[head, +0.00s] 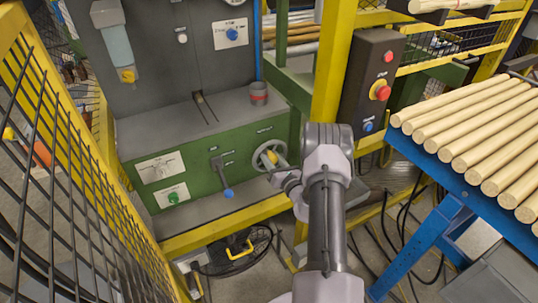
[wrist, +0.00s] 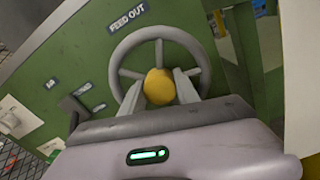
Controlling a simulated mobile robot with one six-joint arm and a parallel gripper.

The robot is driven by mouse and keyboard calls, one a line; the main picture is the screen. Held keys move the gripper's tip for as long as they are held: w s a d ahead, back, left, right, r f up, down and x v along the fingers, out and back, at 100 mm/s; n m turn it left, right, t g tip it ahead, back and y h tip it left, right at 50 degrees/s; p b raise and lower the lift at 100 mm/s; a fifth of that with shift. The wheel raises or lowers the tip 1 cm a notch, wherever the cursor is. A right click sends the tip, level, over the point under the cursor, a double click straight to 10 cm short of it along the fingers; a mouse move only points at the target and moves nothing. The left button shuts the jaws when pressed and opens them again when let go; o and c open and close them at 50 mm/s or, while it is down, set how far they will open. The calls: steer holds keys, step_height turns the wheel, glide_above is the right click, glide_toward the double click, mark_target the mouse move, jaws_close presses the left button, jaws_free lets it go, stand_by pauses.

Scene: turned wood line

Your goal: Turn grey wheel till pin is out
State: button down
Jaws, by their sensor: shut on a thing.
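The grey wheel (wrist: 157,34) is a spoked handwheel on the green machine front, under a "FEED OUT" label (wrist: 126,16) in the wrist view. It also shows in the head view (head: 256,156), partly covered by my arm. A round yellow knob (wrist: 159,88) sits in front of the wheel's middle. My gripper (wrist: 160,86) is shut on the yellow knob, one pale finger on each side. In the head view my gripper (head: 280,169) reaches the wheel from the right. The lower part of the wheel is hidden behind my gripper. I cannot pick out the pin.
A blue-tipped lever (head: 228,193) and a green knob (head: 173,197) are left of the wheel. A reddish cup (head: 259,93) stands on the ledge above. A yellow post (head: 333,70) and a button box (head: 372,80) stand close right. Wooden rods (head: 480,130) lie on a blue table.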

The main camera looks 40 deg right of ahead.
steer(key=m+p, duration=0.1)
steer(key=m, duration=0.6)
steer(key=m+p, duration=0.1)
steer(key=m, duration=0.6)
steer(key=shift+m+p, duration=0.3)
steer(key=shift+p, duration=0.05)
steer(key=m, duration=0.3)
steer(key=shift+m, duration=0.3)
steer(key=m+p, duration=0.1)
steer(key=m, duration=0.2)
steer(key=shift+m, duration=0.3)
steer(key=m, duration=0.6)
steer(key=shift+m, duration=0.4)
steer(key=c, duration=0.9)
jaws_free()
